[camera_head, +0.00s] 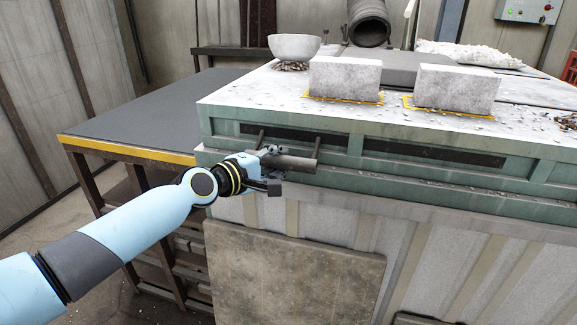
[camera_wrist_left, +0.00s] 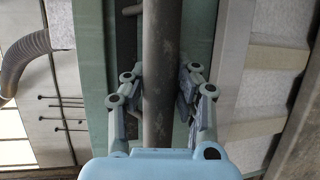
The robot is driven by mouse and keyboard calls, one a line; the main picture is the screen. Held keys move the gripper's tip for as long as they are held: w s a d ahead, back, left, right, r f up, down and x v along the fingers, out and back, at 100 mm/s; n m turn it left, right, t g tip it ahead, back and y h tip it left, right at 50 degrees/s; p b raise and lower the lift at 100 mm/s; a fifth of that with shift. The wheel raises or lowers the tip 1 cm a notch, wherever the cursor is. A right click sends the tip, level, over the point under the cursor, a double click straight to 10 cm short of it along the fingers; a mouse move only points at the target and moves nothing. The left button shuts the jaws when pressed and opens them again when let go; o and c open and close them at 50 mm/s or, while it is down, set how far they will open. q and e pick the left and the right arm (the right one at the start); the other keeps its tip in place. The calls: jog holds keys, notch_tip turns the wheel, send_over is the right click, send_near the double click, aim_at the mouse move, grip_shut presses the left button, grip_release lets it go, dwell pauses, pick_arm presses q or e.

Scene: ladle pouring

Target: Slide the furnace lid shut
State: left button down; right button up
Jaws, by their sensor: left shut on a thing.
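The furnace lid (camera_head: 240,112) is a pale, dusty slab with a green metal front edge on top of the furnace. A dark bar handle (camera_head: 300,163) stands out from its front on two short posts; in the left wrist view the handle (camera_wrist_left: 160,50) runs up the middle of the picture. My left gripper (camera_head: 270,160) is shut around the bar, near its left part. In the left wrist view the fingers (camera_wrist_left: 158,95) lie on both sides of the bar. My right gripper is not in view.
Two pale blocks (camera_head: 345,78) (camera_head: 455,88) stand on yellow-marked spots on top. A white bowl (camera_head: 294,46) and a ribbed duct (camera_head: 369,22) are behind. A dark side table (camera_head: 150,108) with a yellow edge lies to the left, its top clear.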

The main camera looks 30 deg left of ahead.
pick_arm(q)
jog(key=shift+s+a, duration=0.25)
jog(key=shift+a, duration=0.7)
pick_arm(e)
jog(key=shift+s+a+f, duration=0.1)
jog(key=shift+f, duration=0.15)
pick_arm(q)
jog(key=c, duration=1.3)
grip_release()
jog(key=shift+s+a, duration=0.1)
jog(key=shift+o, duration=1.6)
jog(key=d+v, duration=0.1)
jog(key=v, duration=0.6)
jog(key=shift+s+a, duration=0.25)
jog(key=shift+a, duration=0.25)
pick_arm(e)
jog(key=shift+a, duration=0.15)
